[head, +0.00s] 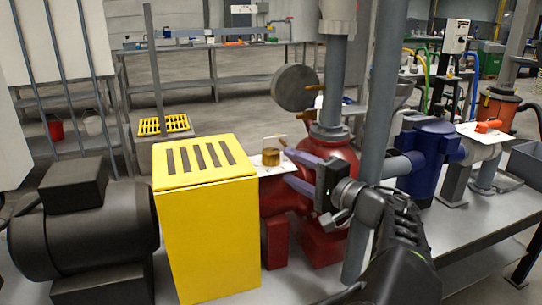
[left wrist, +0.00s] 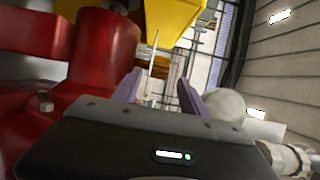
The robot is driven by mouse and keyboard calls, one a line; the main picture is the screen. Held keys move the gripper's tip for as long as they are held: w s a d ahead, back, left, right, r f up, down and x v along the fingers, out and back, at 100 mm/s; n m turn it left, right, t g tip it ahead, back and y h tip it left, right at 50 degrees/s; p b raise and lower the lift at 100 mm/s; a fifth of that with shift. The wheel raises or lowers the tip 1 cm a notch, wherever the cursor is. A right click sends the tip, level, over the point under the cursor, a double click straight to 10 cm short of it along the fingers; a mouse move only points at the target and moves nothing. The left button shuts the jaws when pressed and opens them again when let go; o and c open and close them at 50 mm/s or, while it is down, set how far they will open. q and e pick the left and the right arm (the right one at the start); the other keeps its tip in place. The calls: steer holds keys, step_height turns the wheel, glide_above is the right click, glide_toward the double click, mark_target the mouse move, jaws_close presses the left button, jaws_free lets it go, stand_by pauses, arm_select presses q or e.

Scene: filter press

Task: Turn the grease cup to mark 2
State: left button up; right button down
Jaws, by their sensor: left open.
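The grease cup (head: 271,157) is a small brass cylinder with a pale bar on top. It stands at a white plate (head: 279,167) beside the yellow guard. The cup's marks are too small to read. My left gripper (head: 287,165) is open, its two purple fingers pointing left toward the cup from just right of it. The fingertips look close to the cup, but I cannot tell whether they touch it. My right gripper is not in view.
The yellow slotted guard (head: 208,215) stands left of the cup, next to a black motor (head: 85,235). A red pump body (head: 335,165) is behind my fingers. A grey vertical pipe (head: 372,120) stands close to my left wrist. A blue housing (head: 428,155) is to the right.

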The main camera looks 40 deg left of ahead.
mark_target(277, 160)
arm_select(q)
steer(key=b+x, duration=0.1)
steer(key=x, duration=0.6)
steer(key=shift+w+a, duration=0.1)
steer(key=shift+a, duration=0.3)
steer(key=shift+c, duration=0.4)
jaws_close()
